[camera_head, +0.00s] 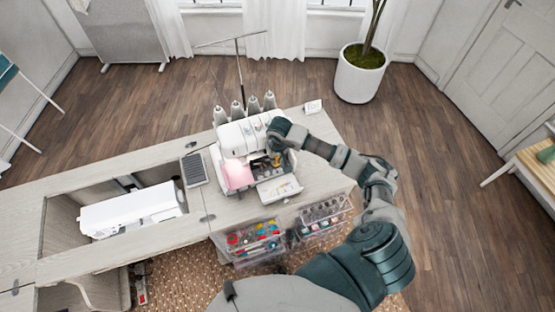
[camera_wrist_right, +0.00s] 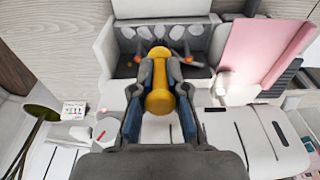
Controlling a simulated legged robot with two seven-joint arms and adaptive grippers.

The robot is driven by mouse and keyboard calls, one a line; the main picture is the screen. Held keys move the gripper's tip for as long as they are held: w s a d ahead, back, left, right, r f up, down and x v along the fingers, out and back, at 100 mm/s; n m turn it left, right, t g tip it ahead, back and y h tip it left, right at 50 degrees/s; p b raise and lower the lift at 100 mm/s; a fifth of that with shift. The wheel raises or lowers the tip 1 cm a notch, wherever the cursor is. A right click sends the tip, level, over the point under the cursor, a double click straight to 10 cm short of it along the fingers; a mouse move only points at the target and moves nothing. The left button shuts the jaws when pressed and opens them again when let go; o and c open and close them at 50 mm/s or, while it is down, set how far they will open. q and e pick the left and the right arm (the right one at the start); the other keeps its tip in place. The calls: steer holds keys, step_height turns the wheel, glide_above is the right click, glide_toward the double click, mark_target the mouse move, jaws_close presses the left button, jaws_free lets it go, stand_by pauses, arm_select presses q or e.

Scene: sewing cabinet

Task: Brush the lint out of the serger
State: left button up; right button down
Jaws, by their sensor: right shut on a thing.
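The white serger (camera_head: 240,137) stands on the cabinet top with its front open. The open lower cavity (camera_wrist_right: 120,48) shows in the right wrist view, with grey lint-like bits inside. My right gripper (camera_head: 276,152) is at the serger's right front. In the right wrist view, the same gripper (camera_wrist_right: 158,82) is shut on the yellow handle of a brush (camera_wrist_right: 158,100). The brush points into the cavity, and its dark tip is at the opening. Whether the bristles touch the lint cannot be told. My left gripper is out of view.
A pink panel (camera_head: 238,177) is at the serger's left front, and a white open cover (camera_head: 279,189) extends in front. A white sewing machine (camera_head: 130,210) lies in the cabinet recess at left. Clear bins (camera_head: 253,243) hang at the front edge. Thread cones (camera_head: 236,110) stand behind.

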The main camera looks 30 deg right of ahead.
steer(key=f, duration=0.1)
steer(key=w+d+f+b, duration=0.1)
steer(key=shift+w+f, duration=0.2)
steer(key=shift+f, duration=0.15)
step_height(320, 180, down, 4)
steer(key=b, duration=0.2)
steer(key=shift+a+f+b, duration=0.1)
steer(key=shift+f+b, duration=0.1)
steer(key=shift+b, duration=0.15)
steer(key=a, duration=0.2)
steer(key=w+a+b, duration=0.1)
steer(key=a, duration=0.2)
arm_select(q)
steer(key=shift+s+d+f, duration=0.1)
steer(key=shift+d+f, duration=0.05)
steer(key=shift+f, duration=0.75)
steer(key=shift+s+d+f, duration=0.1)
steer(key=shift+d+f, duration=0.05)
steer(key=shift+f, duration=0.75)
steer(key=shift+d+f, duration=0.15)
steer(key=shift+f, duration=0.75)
arm_select(e)
steer(key=shift+w+a, duration=0.25)
steer(key=shift+a, duration=0.6)
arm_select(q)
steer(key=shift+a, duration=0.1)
arm_select(e)
steer(key=shift+a, duration=0.15)
